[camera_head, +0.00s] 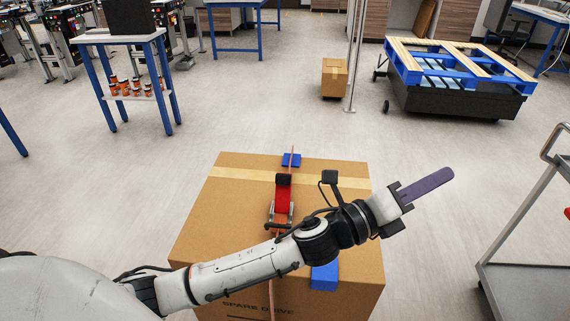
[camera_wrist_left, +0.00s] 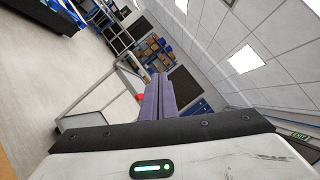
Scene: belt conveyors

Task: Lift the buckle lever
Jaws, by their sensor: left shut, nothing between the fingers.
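The buckle (camera_head: 280,216) sits on top of a large cardboard box (camera_head: 229,185), with its red lever (camera_head: 283,196) standing up and a black end on it. An orange strap (camera_head: 292,153) runs over the box through the buckle. My left arm crosses in front of the box. My left gripper (camera_head: 428,186) is past the box's right edge, pointing right and away from the buckle. Its purple fingers are shut together and empty; they also show in the left wrist view (camera_wrist_left: 158,98). My right gripper is in neither view.
Blue corner pads (camera_head: 291,160) lie under the strap on the box. A metal cart (camera_head: 525,285) stands at the right. A blue pallet (camera_head: 455,62) on a black base and a small carton (camera_head: 334,78) are behind. Open floor surrounds the box.

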